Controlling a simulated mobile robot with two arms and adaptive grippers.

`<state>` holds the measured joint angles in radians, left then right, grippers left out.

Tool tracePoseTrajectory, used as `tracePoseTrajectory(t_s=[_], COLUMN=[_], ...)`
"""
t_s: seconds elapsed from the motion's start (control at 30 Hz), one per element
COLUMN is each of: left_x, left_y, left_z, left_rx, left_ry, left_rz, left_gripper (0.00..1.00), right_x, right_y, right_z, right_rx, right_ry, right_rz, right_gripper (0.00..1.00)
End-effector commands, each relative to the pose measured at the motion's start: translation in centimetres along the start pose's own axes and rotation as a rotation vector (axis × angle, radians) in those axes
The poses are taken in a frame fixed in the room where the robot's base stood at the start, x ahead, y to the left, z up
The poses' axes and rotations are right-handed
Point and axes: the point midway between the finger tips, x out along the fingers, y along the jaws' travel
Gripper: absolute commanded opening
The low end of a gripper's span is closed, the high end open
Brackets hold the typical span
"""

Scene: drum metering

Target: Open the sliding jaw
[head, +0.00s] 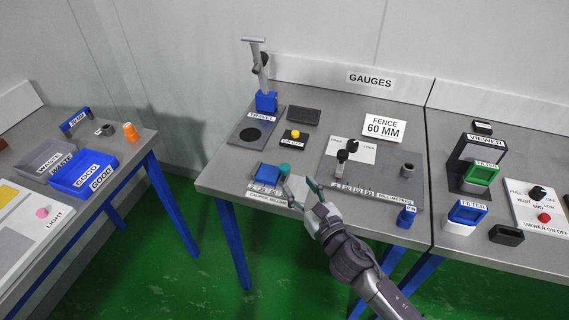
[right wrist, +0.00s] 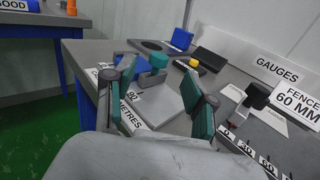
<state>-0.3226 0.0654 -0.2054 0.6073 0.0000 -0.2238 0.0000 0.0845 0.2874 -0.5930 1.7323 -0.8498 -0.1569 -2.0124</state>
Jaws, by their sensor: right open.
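A small gauge with a number scale lies at the front left of the gauge table. It has a blue block (head: 267,173) and a teal knob (head: 285,169) beside it. I cannot tell for sure which piece is the sliding jaw. My right gripper (head: 302,187) is open and empty at the table's front edge, just right of the gauge. In the right wrist view its fingers (right wrist: 165,97) straddle the plate, nearer than the knob. My left gripper is not in view.
Right of it stands a fence gauge with a black knob (head: 352,146) and a grey cylinder (head: 408,168). Behind are a travel stand (head: 265,100) and a yellow button (head: 295,134). A blue tray (head: 88,186) sits on the left table. A gap separates the tables.

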Motion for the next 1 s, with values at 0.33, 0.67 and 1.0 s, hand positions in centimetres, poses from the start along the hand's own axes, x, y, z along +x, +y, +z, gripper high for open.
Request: tracePoseTrajectory(t_s=[0.33,0.67,1.0], left_x=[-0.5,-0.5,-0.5], left_y=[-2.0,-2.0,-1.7], left_z=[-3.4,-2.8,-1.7], left_rx=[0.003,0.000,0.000], left_ry=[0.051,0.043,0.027], left_rz=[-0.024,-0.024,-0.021], left_gripper=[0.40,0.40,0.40], right_x=[6.6,8.1,8.1], right_y=[-0.1,0.0,0.0], right_z=[0.0,0.0,-0.1], right_rx=[0.001,0.003,0.002], right_ry=[0.000,0.000,0.000], right_rz=[-0.002,0.000,0.000], right_gripper=[0.55,0.55,0.25])
